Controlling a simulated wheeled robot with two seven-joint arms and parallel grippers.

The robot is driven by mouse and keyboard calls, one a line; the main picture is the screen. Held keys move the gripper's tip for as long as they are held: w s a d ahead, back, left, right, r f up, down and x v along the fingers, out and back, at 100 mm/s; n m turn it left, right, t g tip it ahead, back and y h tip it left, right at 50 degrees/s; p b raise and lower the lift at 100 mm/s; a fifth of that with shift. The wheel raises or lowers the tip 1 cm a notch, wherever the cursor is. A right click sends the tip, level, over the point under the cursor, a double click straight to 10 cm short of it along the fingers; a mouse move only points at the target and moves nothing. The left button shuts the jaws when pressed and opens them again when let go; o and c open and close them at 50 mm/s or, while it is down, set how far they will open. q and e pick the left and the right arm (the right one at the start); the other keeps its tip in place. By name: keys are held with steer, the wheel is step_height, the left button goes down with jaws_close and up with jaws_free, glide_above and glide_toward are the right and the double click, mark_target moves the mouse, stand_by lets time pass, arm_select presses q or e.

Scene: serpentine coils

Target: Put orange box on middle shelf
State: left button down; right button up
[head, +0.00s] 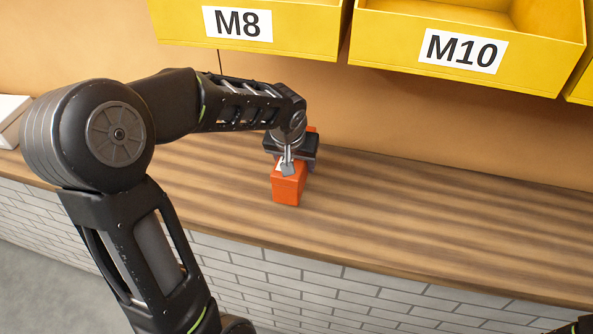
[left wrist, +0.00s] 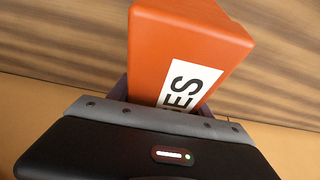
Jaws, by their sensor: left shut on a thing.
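An orange box (head: 288,188) sits at the wooden counter, below my left gripper (head: 287,166). My left gripper is shut on it from above. In the left wrist view the orange box (left wrist: 185,45) sticks out beyond the gripper body, with a white label reading "ES" partly hidden by the gripper. I cannot tell whether the box touches the counter. A bit of orange also shows behind the gripper in the head view. My right gripper is not in view; only a small dark part shows at the lower right corner. No middle shelf is clearly visible.
The wooden counter (head: 420,220) is clear to the right of the box. Yellow bins labelled M8 (head: 290,27) and M10 (head: 400,52) hang above it against the tan back wall. A white object (head: 12,112) lies at the far left.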

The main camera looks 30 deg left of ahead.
mark_target(295, 163)
arm_select(q)
step_height(295, 163, down, 3)
steer(key=shift+f, duration=0.1)
steer(key=shift+w+f+p, duration=0.1)
steer(key=shift+w+p, duration=0.1)
steer(key=shift+p, duration=0.3)
steer(key=shift+f, duration=0.15)
steer(key=shift+f+b, duration=0.25)
steer(key=shift+b, duration=0.1)
steer(key=shift+c, duration=2.3)
jaws_free()
steer(key=shift+r, duration=0.15)
steer(key=shift+s+r, duration=0.1)
steer(key=shift+r, duration=0.35)
steer(key=v, duration=0.6)
steer(key=shift+s+d+r, duration=0.1)
steer(key=shift+s+r, duration=0.1)
steer(key=shift+r, duration=0.15)
